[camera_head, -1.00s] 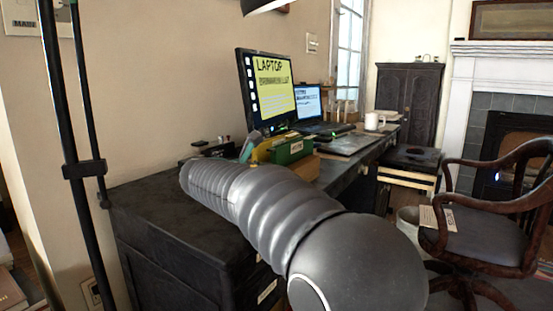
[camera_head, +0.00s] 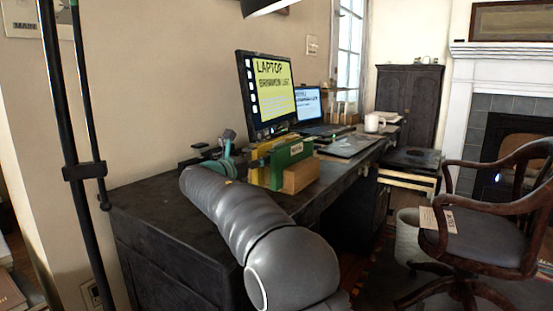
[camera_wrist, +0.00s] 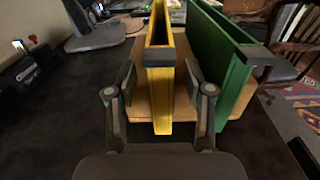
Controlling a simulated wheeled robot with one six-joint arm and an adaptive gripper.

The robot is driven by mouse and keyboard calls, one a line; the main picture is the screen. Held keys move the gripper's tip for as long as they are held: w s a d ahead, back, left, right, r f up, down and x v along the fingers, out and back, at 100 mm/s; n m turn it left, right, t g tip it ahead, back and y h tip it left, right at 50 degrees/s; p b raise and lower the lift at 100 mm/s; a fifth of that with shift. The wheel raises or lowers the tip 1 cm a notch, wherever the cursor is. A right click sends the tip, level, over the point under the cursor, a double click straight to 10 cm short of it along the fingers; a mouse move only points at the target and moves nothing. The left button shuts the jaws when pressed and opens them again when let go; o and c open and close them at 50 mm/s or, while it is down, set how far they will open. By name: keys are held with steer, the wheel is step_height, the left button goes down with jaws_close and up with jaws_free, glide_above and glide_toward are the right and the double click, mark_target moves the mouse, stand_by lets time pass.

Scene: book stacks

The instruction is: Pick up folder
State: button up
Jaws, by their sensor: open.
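My gripper (camera_wrist: 160,83) is open in the wrist view, with one finger on each side of the yellow folder's near end. I cannot tell whether the fingers touch it. In the head view my arm hides part of the desk, and the gripper is mostly hidden behind it.
A monitor (camera_head: 270,92), a laptop (camera_head: 309,105) and a white mug (camera_head: 373,122) are farther back. A wooden chair (camera_head: 475,225) and a bin (camera_head: 408,235) stand to the right.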

steer(key=shift+x, duration=2.65)
steer(key=shift+r, duration=0.1)
steer(key=shift+c, duration=0.2)
jaws_close()
